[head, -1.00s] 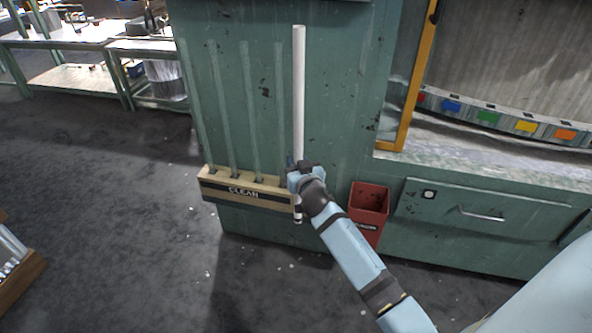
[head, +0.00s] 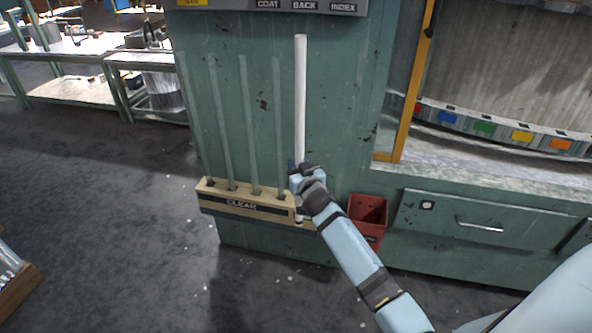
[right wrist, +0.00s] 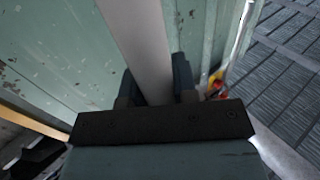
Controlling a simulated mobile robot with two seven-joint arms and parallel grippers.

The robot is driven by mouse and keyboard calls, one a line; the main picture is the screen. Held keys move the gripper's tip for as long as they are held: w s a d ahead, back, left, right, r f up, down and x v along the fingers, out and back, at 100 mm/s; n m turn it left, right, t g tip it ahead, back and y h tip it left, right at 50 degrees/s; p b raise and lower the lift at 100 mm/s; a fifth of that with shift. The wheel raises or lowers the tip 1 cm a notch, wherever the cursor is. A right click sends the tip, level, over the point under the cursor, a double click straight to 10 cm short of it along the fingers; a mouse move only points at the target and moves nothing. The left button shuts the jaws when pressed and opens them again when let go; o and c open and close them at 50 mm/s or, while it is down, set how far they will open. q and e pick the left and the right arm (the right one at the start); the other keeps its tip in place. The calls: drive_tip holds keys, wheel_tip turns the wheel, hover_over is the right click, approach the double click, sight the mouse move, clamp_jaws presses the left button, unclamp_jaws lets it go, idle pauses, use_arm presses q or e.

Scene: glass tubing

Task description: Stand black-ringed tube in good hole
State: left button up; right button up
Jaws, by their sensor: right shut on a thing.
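My right gripper (head: 308,180) is shut on a long pale tube (head: 300,100), held upright; it also shows between the jaws in the right wrist view (right wrist: 140,40). The tube's lower end shows just below the gripper, beside or in front of the right end of a wooden rack (head: 216,200) marked CLEAN. A dark band seems to show near that lower end, too small to be sure it is a black ring. Several clear tubes (head: 249,120) stand in the rack. Any hole at its right end is hidden by my gripper. My left gripper is not in view.
A red bin (head: 366,212) hangs just right of my right gripper. The green machine wall (head: 340,110) stands close behind the tube, with a drawer (head: 480,222) at right. Benches (head: 75,92) stand far left.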

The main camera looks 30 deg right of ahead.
drive_tip(key=shift+w+d+b, duration=0.65)
drive_tip(key=shift+w+d, duration=3.35)
drive_tip(key=shift+d, duration=0.35)
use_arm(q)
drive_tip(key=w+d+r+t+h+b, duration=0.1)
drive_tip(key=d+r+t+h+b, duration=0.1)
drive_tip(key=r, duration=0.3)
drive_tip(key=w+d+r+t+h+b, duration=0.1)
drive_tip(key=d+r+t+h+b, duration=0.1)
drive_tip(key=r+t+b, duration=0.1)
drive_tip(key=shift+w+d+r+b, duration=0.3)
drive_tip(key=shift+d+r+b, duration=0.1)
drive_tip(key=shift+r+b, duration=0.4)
use_arm(e)
wheel_tip(320, 180, down, 9)
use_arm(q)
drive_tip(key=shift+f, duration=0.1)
use_arm(e)
drive_tip(key=o, duration=1)
drive_tip(key=shift+s, duration=0.1)
